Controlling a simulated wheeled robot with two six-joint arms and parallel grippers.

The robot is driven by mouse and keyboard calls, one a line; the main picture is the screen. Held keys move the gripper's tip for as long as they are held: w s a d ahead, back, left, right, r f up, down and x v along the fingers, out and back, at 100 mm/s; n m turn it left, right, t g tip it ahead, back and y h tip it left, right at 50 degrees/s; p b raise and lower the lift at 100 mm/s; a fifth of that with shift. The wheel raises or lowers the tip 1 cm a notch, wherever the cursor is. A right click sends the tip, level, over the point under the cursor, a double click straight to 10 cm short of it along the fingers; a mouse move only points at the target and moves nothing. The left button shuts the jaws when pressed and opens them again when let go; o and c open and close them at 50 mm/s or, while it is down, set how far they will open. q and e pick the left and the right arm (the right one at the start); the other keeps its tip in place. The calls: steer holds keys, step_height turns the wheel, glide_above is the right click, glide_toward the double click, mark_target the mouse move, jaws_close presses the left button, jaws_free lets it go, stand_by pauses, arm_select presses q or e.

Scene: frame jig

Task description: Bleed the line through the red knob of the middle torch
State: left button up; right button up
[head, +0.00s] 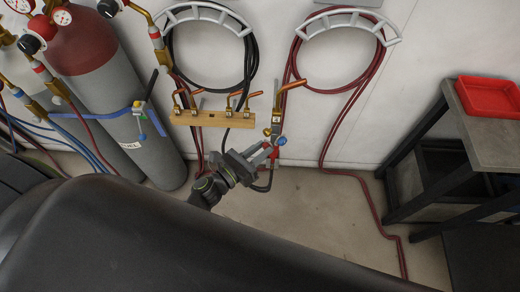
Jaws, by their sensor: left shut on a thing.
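My left gripper (268,150) is shut at the lower end of a brass torch (276,121) with a copper tip. It holds this torch upright, just right of the wooden rack. The fingers hide the torch's handle. Other torches with copper tips (178,98) (240,98) stand at the left and right parts of the wooden rack (210,119). The rack's middle looks empty. My right gripper is not in view.
Grey gas cylinders (125,120) with gauges stand on the left. Hose coils hang on white wall hooks (200,10) (345,20). A red hose (372,205) runs down to the floor. A dark-framed bench (490,135) with a red tray (488,97) stands on the right. The floor between is clear.

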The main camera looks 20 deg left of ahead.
arm_select(q)
steer(key=shift+c, duration=0.3)
steer(key=shift+s+d+f+m+b, duration=0.1)
steer(key=shift+m+b, duration=4.1)
steer(key=shift+m, duration=0.95)
steer(key=shift+d+f+m+b, duration=0.1)
steer(key=shift+m+b, duration=4.05)
steer(key=shift+m, duration=1)
steer(key=o, duration=1)
steer(key=shift+a, duration=0.1)
